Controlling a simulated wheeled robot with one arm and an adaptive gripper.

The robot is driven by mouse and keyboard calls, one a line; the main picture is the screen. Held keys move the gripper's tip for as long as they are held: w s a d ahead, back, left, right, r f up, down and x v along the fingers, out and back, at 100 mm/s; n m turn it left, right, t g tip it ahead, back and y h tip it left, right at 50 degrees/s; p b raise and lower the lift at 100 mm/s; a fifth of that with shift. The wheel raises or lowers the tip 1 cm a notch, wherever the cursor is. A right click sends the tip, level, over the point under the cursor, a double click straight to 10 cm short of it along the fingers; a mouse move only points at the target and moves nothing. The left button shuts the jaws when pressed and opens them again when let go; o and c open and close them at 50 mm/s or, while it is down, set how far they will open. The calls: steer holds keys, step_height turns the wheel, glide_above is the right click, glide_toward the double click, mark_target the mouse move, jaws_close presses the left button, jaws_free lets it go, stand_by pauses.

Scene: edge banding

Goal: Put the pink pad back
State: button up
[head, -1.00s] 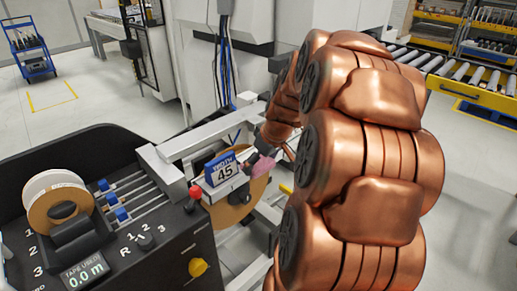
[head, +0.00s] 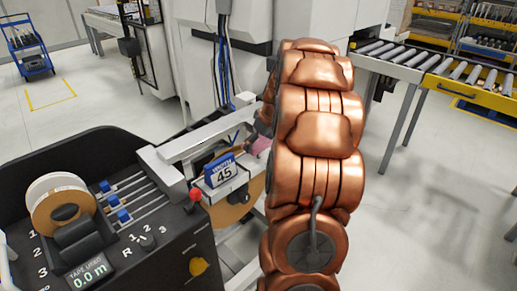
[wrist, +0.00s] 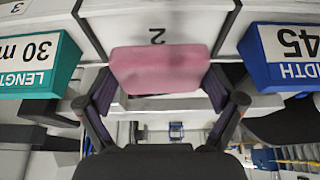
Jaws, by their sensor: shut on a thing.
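The pink pad (wrist: 160,68) is held between the two dark fingers of my gripper (wrist: 160,88) in the wrist view. My gripper is shut on its sides. Beyond the pad is a pale surface marked 2 (wrist: 157,36), seen upside down; whether the pad touches it I cannot tell. In the head view a small part of the pink pad (head: 261,145) shows just right of the blue 45 block, beside my arm. My arm hides most of the gripper there.
A blue block marked 45 (head: 222,171) stands close left of the pad; it also shows in the wrist view (wrist: 286,58). A teal block marked 30 m (wrist: 38,62) is on the other side. The black machine panel (head: 150,245) has a red knob (head: 195,194).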

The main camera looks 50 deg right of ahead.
steer(key=shift+w+d+f, duration=0.1)
steer(key=shift+w+d, duration=0.05)
steer(key=shift+d, duration=0.05)
steer(key=shift+f+p, duration=0.5)
steer(key=shift+f, duration=1.25)
steer(key=shift+f, duration=0.15)
steer(key=o, duration=0.8)
steer(key=shift+c, duration=0.2)
